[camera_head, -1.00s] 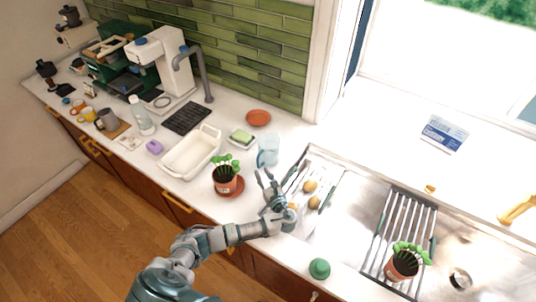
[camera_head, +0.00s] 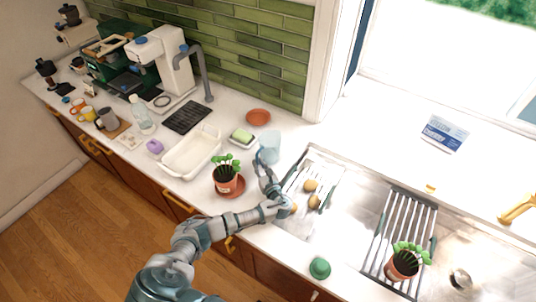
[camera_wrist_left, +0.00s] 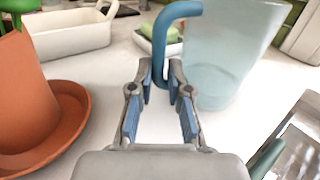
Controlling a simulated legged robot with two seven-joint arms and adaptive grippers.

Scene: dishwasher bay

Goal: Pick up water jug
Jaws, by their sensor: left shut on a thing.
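The water jug (camera_head: 271,146) is clear pale blue and stands upright on the white counter, left of the sink. It also shows large in the left wrist view (camera_wrist_left: 232,55), with its blue hooked handle (camera_wrist_left: 172,22) towards me. My left gripper (camera_head: 261,163) is at the near side of the jug. In the left wrist view its fingertips (camera_wrist_left: 161,75) are closed around the lower end of the handle. The jug's top is cut off in the left wrist view. My right gripper is in neither view.
A potted plant (camera_head: 227,176) on a terracotta saucer (camera_head: 238,190) stands close left of my left gripper. A white tub (camera_head: 190,153) and a green sponge (camera_head: 242,135) are behind. The sink (camera_head: 346,200) with potatoes (camera_head: 309,186) lies to the right.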

